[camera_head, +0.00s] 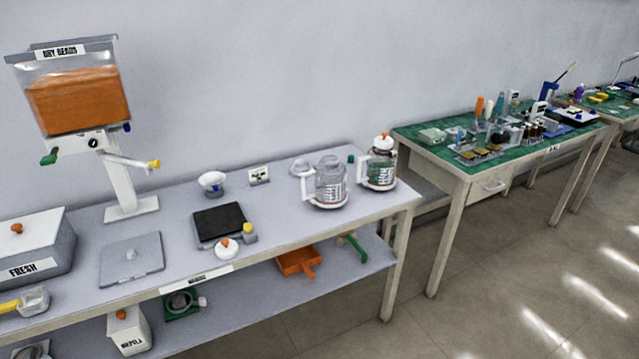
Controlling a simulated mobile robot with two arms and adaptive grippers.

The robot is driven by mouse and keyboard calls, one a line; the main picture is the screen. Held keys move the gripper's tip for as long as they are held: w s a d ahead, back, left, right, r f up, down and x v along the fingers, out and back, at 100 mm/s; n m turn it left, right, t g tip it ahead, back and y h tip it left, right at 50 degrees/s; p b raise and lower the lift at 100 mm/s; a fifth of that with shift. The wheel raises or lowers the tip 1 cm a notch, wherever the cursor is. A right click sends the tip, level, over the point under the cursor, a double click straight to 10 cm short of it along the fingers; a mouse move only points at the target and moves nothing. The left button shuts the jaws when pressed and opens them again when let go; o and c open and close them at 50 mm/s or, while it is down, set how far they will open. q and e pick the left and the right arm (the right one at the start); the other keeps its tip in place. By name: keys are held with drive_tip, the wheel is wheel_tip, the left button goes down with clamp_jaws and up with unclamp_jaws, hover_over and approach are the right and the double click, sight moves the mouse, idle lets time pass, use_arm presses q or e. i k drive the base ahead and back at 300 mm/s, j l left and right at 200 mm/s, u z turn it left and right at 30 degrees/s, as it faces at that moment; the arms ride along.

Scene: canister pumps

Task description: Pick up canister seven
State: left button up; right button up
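Two clear jar-like canisters with white handles stand upright at the right end of the long table. The left canister (330,184) is open at the top and looks empty. The right canister (381,170) has dark green contents and a white lid with an orange knob. Their labels are too small to read, so I cannot tell which, if either, is canister seven. Neither of my grippers is in view.
The grey table (285,222) also holds a dry beans dispenser (80,95), a box marked FRESH (35,262), a black-topped scale (220,222) and a white lid (227,249). An orange scoop (298,262) lies on the lower shelf. Open floor (480,290) is at the right.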

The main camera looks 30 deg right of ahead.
sight(330, 192)
drive_tip(key=l+u, duration=0.15)
drive_tip(key=u, duration=0.25)
drive_tip(key=l+u, duration=0.15)
drive_tip(key=u, duration=0.25)
drive_tip(key=l+u, duration=0.2)
drive_tip(key=u, duration=0.2)
drive_tip(key=k+l+u, duration=0.2)
drive_tip(key=l, duration=0.3)
drive_tip(key=k+l+u, duration=0.2)
drive_tip(key=l, duration=0.25)
drive_tip(key=k+l+u, duration=0.15)
drive_tip(key=l, duration=0.3)
drive_tip(key=k+l+u, duration=0.2)
drive_tip(key=l, duration=0.25)
drive_tip(key=k+l+u, duration=0.2)
drive_tip(key=l, duration=0.15)
